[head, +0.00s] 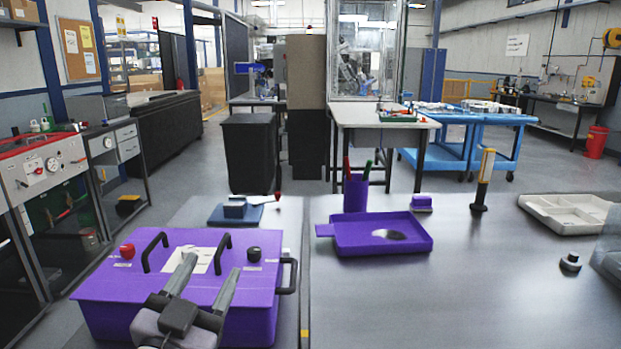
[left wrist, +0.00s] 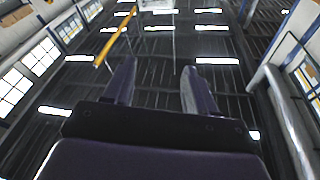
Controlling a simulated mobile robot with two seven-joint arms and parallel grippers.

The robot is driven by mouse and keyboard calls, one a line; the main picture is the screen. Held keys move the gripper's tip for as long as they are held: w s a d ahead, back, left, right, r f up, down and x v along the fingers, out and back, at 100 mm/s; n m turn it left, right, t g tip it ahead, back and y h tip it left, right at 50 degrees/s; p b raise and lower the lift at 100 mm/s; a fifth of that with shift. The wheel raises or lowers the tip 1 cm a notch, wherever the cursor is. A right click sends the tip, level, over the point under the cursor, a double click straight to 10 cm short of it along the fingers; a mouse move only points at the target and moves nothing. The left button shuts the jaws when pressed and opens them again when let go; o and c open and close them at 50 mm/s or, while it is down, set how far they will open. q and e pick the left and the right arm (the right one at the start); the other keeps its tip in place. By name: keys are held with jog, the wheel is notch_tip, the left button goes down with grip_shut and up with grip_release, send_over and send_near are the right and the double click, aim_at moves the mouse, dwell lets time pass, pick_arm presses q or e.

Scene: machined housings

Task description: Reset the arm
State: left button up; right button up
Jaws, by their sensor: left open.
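My left gripper (head: 203,279) is in front of and over the purple box at the lower left of the head view, its two grey fingers apart with nothing between them. In the left wrist view the fingers of my left gripper (left wrist: 158,85) stand apart and point up toward the ceiling, with empty space between them. The purple box (head: 110,283) has black handles, a red knob and a black knob on top. I cannot tell whether the gripper touches it. My right gripper is not in view.
A purple tray (head: 355,243), a purple cup (head: 356,194) with pens, and a yellow-and-black upright tool (head: 483,180) stand on the grey table. A white divided tray (head: 530,205) and a dark round part (head: 571,262) are at right. The front middle of the table is clear.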

pick_arm(q)
jog(key=s+a+f+n+g+y, duration=0.3)
jog(key=a+f+g, duration=0.2)
jog(key=f, duration=0.6)
jog(key=s+a+f+g, duration=0.2)
jog(key=s+f+g, duration=0.5)
jog(key=s, duration=0.4)
jog(key=s+a+f+g, duration=0.2)
jog(key=s+f+g, duration=0.3)
jog(key=s+f, duration=0.55)
jog(key=w+d+f+t+h+b, duration=0.1)
jog(key=w+d+f+t+b, duration=0.15)
jog(key=f+b, duration=0.4)
jog(key=w+d+f+t+h+b, duration=0.15)
jog(key=w+f+t+b, duration=0.25)
jog(key=f, duration=0.6)
notch_tip(320, 180, up, 10)
jog(key=a+y+p, duration=0.1)
jog(key=p, duration=1.1)
jog(key=shift+t+p, duration=0.35)
jog(key=shift+p, duration=0.05)
jog(key=shift+s+a, duration=0.1)
